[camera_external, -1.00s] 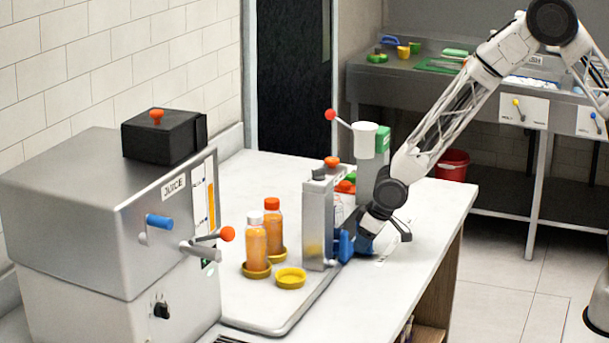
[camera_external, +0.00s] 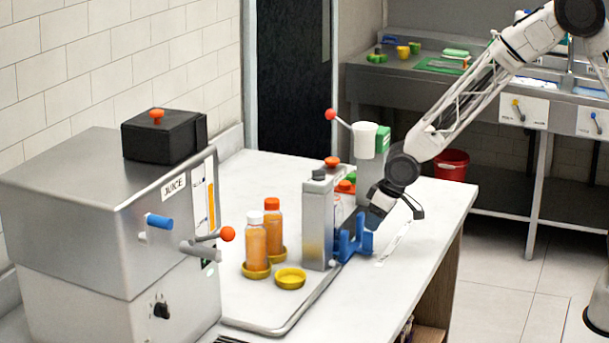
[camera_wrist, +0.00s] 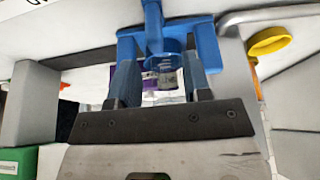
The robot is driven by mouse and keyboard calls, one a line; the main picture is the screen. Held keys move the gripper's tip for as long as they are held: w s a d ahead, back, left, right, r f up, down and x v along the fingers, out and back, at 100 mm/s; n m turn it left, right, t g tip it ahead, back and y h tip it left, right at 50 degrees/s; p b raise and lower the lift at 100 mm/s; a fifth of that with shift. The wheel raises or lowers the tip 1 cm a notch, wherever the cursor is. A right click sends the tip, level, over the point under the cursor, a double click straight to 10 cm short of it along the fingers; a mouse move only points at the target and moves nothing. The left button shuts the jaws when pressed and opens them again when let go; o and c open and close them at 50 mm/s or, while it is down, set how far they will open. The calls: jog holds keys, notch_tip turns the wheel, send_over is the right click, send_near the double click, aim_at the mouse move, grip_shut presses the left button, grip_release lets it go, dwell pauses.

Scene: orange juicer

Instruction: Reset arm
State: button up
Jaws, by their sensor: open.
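My gripper (camera_external: 398,212) is open and empty above the right side of the white counter, just right of a blue bracket (camera_external: 356,245). The bracket stands at the base of a grey metal box-like unit (camera_external: 318,225). In the wrist view my gripper's two fingers (camera_wrist: 160,84) point at the blue bracket (camera_wrist: 205,45), which fills the view's top middle.
The juicer (camera_external: 110,220) stands at left. Two orange bottles (camera_external: 256,246) stand in yellow dishes, beside an empty yellow dish (camera_external: 290,278). A white-topped dispenser (camera_external: 364,140) stands behind the grey unit. The counter's right front (camera_external: 400,270) is mostly clear.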

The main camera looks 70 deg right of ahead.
jog(key=shift+s+r, duration=0.1)
jog(key=shift+r, duration=0.15)
dwell(0.4)
jog(key=s+d+r+g, duration=0.1)
jog(key=s+d+r, duration=0.1)
jog(key=s+r, duration=0.7)
jog(key=s+d+r, duration=0.3)
jog(key=s+r, duration=0.4)
jog(key=s, duration=0.3)
jog(key=s+d+r, duration=0.1)
jog(key=s+r, duration=0.1)
jog(key=s, duration=1)
jog(key=s+d+r+g, duration=0.1)
jog(key=s+r, duration=0.2)
jog(key=s, duration=0.9)
jog(key=shift+r, duration=0.25)
jog(key=shift+c, duration=0.5)
dwell(0.4)
